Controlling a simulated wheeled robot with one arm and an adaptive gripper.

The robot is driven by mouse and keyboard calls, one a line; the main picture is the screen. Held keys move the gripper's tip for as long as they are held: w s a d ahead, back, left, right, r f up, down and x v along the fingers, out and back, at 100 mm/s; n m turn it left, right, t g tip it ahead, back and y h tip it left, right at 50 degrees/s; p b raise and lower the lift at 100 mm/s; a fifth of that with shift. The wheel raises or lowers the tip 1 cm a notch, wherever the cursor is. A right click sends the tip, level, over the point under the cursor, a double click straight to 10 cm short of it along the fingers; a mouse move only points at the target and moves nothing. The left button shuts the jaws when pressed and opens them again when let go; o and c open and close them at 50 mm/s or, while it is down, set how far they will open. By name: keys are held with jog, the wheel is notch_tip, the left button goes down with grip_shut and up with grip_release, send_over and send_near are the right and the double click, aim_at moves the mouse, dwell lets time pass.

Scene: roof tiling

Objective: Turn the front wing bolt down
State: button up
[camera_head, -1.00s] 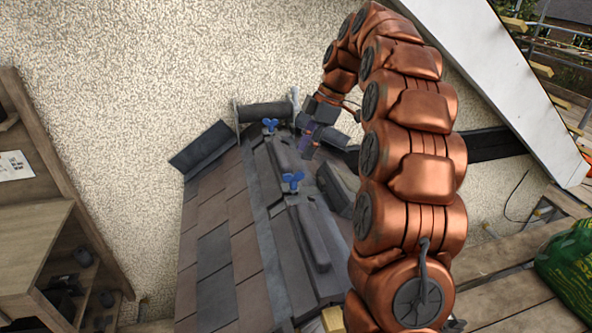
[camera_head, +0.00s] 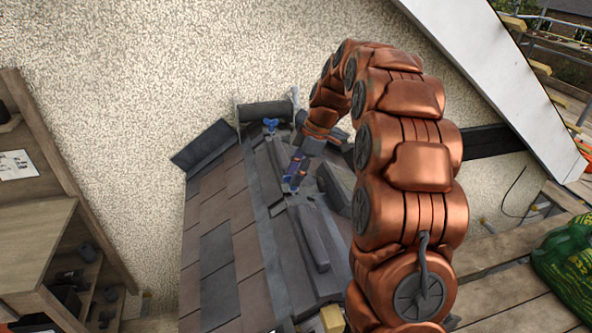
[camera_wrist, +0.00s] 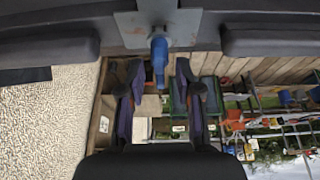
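The front wing bolt (camera_head: 292,186) is blue and stands on the roof ridge in the head view, now largely hidden by my gripper. In the wrist view this blue bolt (camera_wrist: 159,62) projects from a grey plate (camera_wrist: 185,25), between the ends of my two fingers. My gripper (camera_wrist: 160,72) is open, with one finger either side of the bolt and visible gaps. In the head view my gripper (camera_head: 296,172) is right at the front bolt. The rear blue wing bolt (camera_head: 270,125) stands free farther up the ridge.
Dark ridge tiles (camera_head: 312,235) lie along the ridge, beside brown and grey roof tiles (camera_head: 222,240). A pebbled wall (camera_head: 130,80) rises behind. A wooden shelf (camera_head: 40,235) stands left, and a green bag (camera_head: 565,260) lies right.

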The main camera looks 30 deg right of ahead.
jog(key=shift+f, duration=0.1)
jog(key=shift+c, duration=0.2)
grip_shut()
